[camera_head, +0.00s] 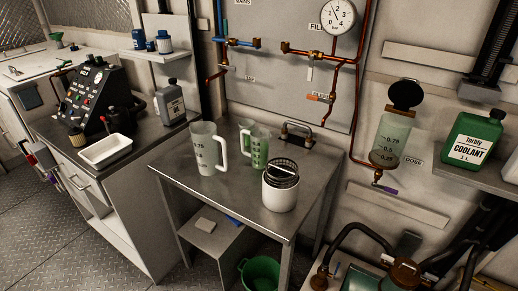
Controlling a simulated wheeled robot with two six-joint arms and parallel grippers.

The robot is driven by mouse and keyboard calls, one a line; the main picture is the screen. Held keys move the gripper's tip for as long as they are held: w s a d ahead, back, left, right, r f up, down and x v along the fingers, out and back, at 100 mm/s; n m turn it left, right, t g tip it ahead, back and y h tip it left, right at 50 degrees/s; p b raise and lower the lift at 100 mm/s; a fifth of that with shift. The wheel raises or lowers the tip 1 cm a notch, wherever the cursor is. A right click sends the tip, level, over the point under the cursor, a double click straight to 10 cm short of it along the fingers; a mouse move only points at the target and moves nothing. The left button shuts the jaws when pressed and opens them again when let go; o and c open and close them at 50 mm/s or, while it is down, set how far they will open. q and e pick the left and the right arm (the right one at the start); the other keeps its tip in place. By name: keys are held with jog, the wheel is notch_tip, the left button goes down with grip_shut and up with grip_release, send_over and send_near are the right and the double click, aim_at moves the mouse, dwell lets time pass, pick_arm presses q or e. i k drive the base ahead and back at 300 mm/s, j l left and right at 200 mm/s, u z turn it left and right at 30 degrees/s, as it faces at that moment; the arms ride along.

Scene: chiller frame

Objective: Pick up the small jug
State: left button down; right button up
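Two jugs with printed scales stand upright on the metal table (167,162). The larger jug (207,152) is pale and translucent, with its handle on the right. A white cylindrical container (279,196) with a dark wire or ribbed top stands in front of the small jug to the right. Neither of my grippers shows in the head view.
A dark metal fitting (297,133) stands at the table's back edge. A gauge (338,15) and copper pipes are on the wall behind. A green coolant bottle (470,139) sits on the right shelf. The table's front left is clear. A green bucket (262,275) is below.

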aim_at(255, 148)
jog(key=i+j+z, duration=0.1)
jog(key=j+z, duration=0.15)
jog(key=z, duration=0.25)
jog(key=j+z, duration=0.25)
jog(key=z, duration=0.2)
jog(key=i, duration=0.05)
